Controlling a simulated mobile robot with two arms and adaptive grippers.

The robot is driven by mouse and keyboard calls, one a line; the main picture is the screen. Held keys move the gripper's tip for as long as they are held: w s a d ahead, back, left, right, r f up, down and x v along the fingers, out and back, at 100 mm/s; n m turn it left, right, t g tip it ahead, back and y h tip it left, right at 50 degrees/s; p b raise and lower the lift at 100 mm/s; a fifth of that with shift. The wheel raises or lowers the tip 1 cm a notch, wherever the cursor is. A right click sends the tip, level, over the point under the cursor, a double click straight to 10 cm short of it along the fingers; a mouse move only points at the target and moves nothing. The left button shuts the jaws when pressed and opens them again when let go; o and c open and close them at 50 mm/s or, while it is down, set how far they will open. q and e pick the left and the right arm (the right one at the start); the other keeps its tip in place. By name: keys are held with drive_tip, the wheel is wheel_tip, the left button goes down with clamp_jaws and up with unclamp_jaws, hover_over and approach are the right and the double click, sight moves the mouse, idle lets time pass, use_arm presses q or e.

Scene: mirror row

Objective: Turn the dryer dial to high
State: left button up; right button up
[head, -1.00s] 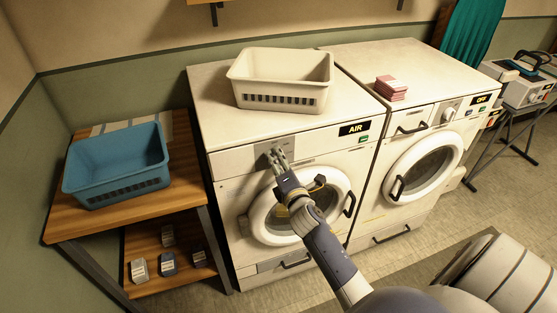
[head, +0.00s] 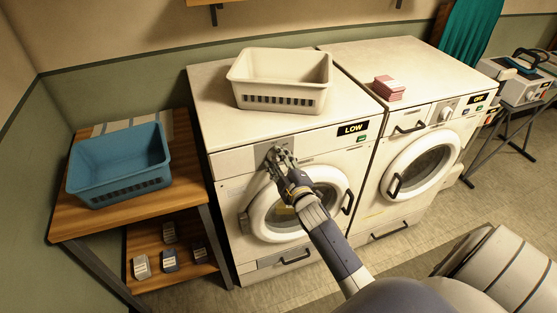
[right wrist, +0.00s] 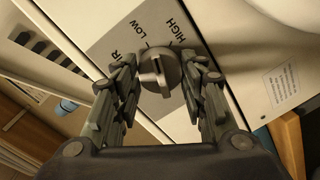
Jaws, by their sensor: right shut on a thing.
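The dryer (head: 240,215) is the left white machine, and its display (head: 352,129) reads LOW. My right gripper (head: 280,156) is at the grey dial plate on its front. In the right wrist view the round grey dial (right wrist: 158,74) sits between the two fingers of my right gripper (right wrist: 161,66), which is shut on it. The labels LOW and HIGH show above the dial, and AIR is partly covered by the left finger. The dial's light mark points up, near the LOW tick. In the head view the gripper largely hides the dial. My left gripper is not in view.
A cream basket (head: 245,87) stands on the dryer. A second machine (head: 465,125) with its display at OFF stands close on the right, pink folded items (head: 389,88) on top. A wooden shelf (head: 80,222) with a blue basket (head: 120,196) stands left. Floor shows in front.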

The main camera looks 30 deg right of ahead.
drive_tip(key=m, duration=0.3)
drive_tip(key=shift+d+y, duration=0.1)
drive_tip(key=shift+y, duration=0.2)
drive_tip(key=shift+m+t+p, duration=0.3)
drive_tip(key=shift+m+p, duration=0.05)
drive_tip(key=shift+m, duration=1.75)
drive_tip(key=o, duration=1.1)
drive_tip(key=shift+s+f, duration=0.1)
drive_tip(key=shift+s, duration=0.05)
drive_tip(key=s, duration=0.4)
drive_tip(key=s+a, duration=0.1)
drive_tip(key=s, duration=0.2)
drive_tip(key=s+a, duration=0.1)
drive_tip(key=s, duration=0.3)
drive_tip(key=shift+s+r, duration=0.3)
drive_tip(key=shift+f, duration=0.1)
